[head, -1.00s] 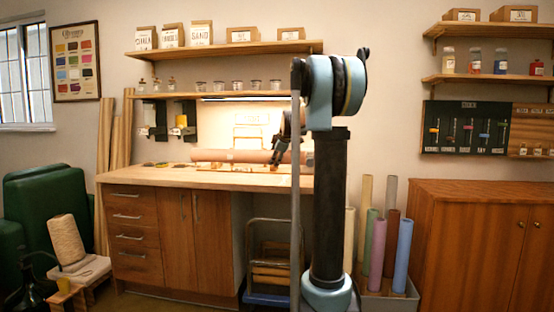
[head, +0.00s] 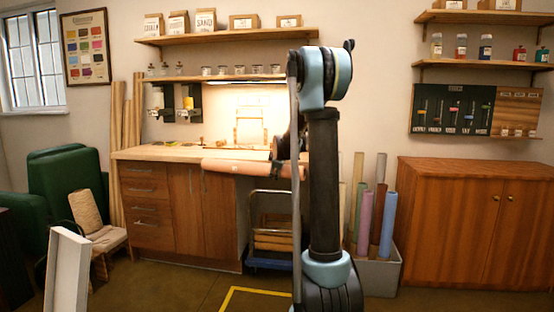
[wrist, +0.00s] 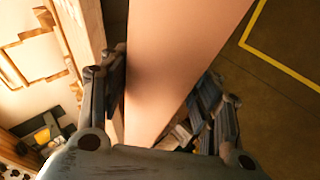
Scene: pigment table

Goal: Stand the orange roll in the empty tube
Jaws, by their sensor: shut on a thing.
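The orange roll (head: 240,168) is a long, pale orange cylinder. In the head view it lies level in the air at the front edge of the bench. My gripper (head: 283,160) holds it near its right part, partly hidden behind my arm. In the wrist view my gripper (wrist: 165,105) has one dark finger on each side of the roll (wrist: 175,55), which runs up out of the picture. I cannot pick out an empty tube for certain; a grey bin (head: 381,279) holds several upright coloured rolls, partly hidden by my arm.
The wooden bench (head: 160,153) stands behind the roll, with a trolley (head: 270,262) under its right part. A white upright panel (head: 68,270) is at front left. A wooden cabinet (head: 470,235) is at right. Yellow lines (head: 255,291) mark open floor in front.

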